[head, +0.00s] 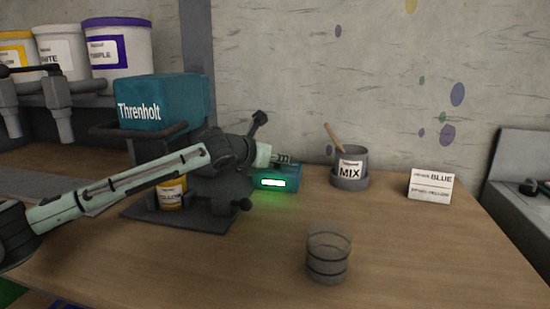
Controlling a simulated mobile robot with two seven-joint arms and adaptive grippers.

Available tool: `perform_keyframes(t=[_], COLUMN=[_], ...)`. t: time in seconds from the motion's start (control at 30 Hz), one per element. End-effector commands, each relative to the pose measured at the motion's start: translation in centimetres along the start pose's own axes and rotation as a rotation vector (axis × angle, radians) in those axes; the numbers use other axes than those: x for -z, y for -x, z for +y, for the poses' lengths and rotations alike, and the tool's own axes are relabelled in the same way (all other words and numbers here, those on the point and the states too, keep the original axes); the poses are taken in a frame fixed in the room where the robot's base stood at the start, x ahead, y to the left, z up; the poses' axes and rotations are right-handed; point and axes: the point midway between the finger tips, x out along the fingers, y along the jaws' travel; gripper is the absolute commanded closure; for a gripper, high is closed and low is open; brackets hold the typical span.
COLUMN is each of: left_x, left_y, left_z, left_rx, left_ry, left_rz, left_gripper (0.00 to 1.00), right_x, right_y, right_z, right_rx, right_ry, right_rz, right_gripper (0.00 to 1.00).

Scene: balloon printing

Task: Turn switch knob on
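A small teal box with a lit white-green display (272,183) sits on the table and casts a green glow. My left arm comes in from the left, and its gripper (284,159) is at the top of this box. The gripper is small and dark here, so I cannot tell whether it is open or shut or whether it touches the box. I cannot pick out a switch knob; my arm covers part of the area around the box. My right gripper is not in view.
A larger teal Threnholt unit (140,102) stands at left above a yellow-labelled can (172,195) on a dark base. Paint buckets (120,45) are behind. A MIX cup (350,170), a BLUE card (430,186) and a clear cup (328,255) stand rightward. The front right table is clear.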

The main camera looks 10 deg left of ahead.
Motion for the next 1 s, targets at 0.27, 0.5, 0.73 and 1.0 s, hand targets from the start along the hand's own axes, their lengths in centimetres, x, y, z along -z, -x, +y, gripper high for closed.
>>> perform_keyframes(t=[0.27,0.5,0.73,1.0], left_x=[-0.12,-0.12,-0.10,-0.04], left_y=[0.02,0.01,0.00,0.02], left_z=[0.08,0.07,0.06,0.06], left_rx=[0.028,0.028,0.028,0.028], left_ry=[-0.013,-0.013,-0.013,-0.012], left_rz=[-0.002,-0.002,-0.001,0.000], left_gripper=[0.96,0.96,0.46,0.46], right_x=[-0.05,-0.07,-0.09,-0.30], right_y=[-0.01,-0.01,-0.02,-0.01], right_z=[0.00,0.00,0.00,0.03], right_rx=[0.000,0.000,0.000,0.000], right_ry=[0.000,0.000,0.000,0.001], right_rz=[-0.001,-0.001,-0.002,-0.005], right_gripper=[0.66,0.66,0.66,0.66])
